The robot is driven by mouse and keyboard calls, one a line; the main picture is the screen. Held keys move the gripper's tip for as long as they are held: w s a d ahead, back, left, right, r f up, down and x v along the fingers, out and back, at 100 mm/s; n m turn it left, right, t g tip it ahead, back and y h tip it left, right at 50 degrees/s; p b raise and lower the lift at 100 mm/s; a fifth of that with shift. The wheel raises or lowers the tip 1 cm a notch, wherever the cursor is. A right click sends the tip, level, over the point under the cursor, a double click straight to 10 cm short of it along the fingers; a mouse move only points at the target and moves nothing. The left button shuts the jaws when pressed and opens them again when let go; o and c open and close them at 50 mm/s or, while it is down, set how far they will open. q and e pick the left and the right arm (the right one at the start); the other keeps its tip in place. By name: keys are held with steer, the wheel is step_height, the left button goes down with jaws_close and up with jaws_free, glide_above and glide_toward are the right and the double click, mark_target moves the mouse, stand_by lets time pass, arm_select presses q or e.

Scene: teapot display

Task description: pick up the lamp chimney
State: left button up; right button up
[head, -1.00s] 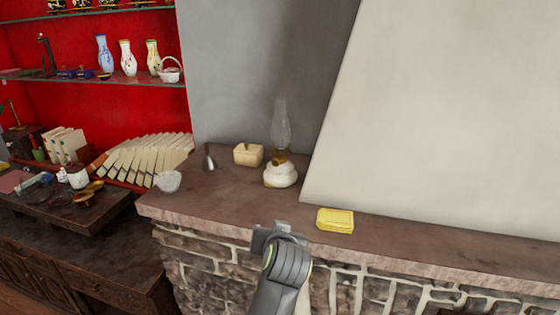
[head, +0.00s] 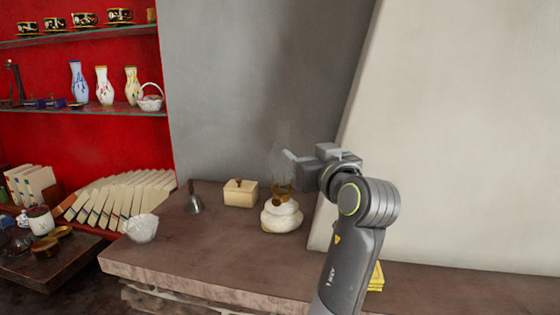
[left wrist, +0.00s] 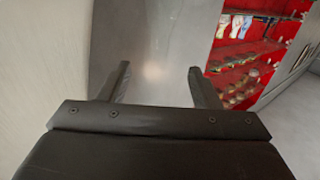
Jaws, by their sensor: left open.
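The lamp chimney (head: 281,143) is a clear, faint glass tube standing upright on the oil lamp (head: 281,216), which has a brass burner and a round white base. The lamp stands on the stone mantel ledge. My left gripper (head: 298,157) is open, at chimney height and just to its right in the head view, its fingers pointing left toward the glass. I cannot tell whether the glass is between the fingers. In the left wrist view the two dark fingers (left wrist: 159,70) are spread, and no chimney can be made out clearly between them. My right gripper is not in view.
A cream lidded box (head: 240,193), a grey bell (head: 194,199) and a white bowl (head: 141,229) stand left of the lamp. A yellow box (head: 376,278) is partly behind my left arm. A sloping white wall (head: 460,140) rises at the right.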

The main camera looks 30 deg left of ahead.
mark_target(284, 138)
arm_select(q)
steer(key=p+x, duration=0.5)
steer(key=x, duration=0.5)
steer(key=shift+w+a, duration=0.15)
steer(key=shift+a, duration=0.2)
steer(key=shift+w+a+r+p, duration=0.1)
steer(key=shift+w+a+p, duration=0.25)
steer(key=shift+p, duration=0.35)
steer(key=p+x, duration=0.3)
steer(key=shift+w+a, duration=0.15)
steer(key=shift+w, duration=0.05)
steer(key=shift+w+a, duration=0.25)
steer(key=shift+w, duration=0.05)
steer(key=shift+f, duration=0.25)
steer(key=shift+c, duration=0.6)
steer(key=c, duration=0.9)
jaws_close()
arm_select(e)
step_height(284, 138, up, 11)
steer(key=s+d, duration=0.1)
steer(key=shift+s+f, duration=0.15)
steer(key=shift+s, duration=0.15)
